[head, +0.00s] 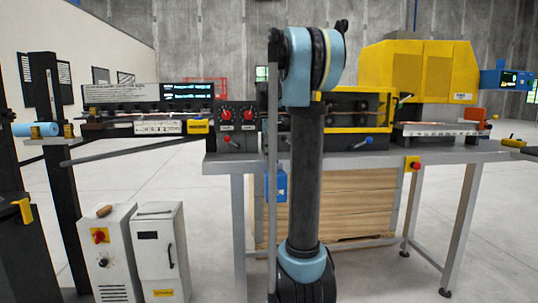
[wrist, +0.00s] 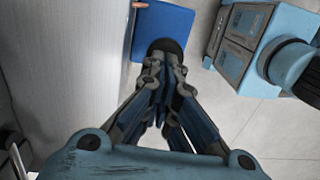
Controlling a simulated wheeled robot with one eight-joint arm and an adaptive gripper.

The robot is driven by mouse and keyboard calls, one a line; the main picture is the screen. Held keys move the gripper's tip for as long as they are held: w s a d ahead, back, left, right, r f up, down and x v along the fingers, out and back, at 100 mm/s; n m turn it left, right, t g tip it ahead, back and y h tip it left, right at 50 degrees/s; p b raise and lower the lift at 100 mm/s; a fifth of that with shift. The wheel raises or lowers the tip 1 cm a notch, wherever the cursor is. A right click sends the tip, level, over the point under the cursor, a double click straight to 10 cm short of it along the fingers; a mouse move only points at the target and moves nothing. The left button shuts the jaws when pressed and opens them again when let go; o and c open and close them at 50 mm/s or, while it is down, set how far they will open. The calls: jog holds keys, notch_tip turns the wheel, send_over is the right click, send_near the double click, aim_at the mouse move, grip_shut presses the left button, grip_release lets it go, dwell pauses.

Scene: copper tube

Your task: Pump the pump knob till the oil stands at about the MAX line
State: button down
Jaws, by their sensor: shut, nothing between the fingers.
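My gripper (wrist: 164,82) points away from the camera in the wrist view, its fingers drawn together with nothing between them. A dark round knob (wrist: 166,46) shows just beyond the fingertips, partly covered by them. I take it for the pump knob; whether the fingers touch it I cannot tell. It sits at the edge of a blue box (wrist: 160,20). In the head view a blue box (head: 280,186) hangs under the bench, partly behind my arm. My gripper and the knob do not show there. No oil level or MAX line can be made out.
A grey panel (wrist: 50,60) stands close on the left in the wrist view. In the head view the grey bench (head: 450,152) carries a yellow machine (head: 415,70) and red knobs (head: 226,114). Two white cabinets (head: 160,250) stand at left, and wooden boards (head: 350,205) lie behind the bench.

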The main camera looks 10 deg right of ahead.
jog(key=shift+f, duration=0.8)
notch_tip(320, 180, up, 14)
jog(key=shift+w+a, duration=0.3)
jog(key=shift+w, duration=0.05)
dwell(0.8)
jog(key=s+a+f+m+t, duration=0.2)
jog(key=s+f+m, duration=1.5)
jog(key=s+f, duration=1.9)
jog(key=shift+a+f+t+y, duration=0.25)
jog(key=shift+f+t+y, duration=0.05)
jog(key=shift+f+t, duration=0.15)
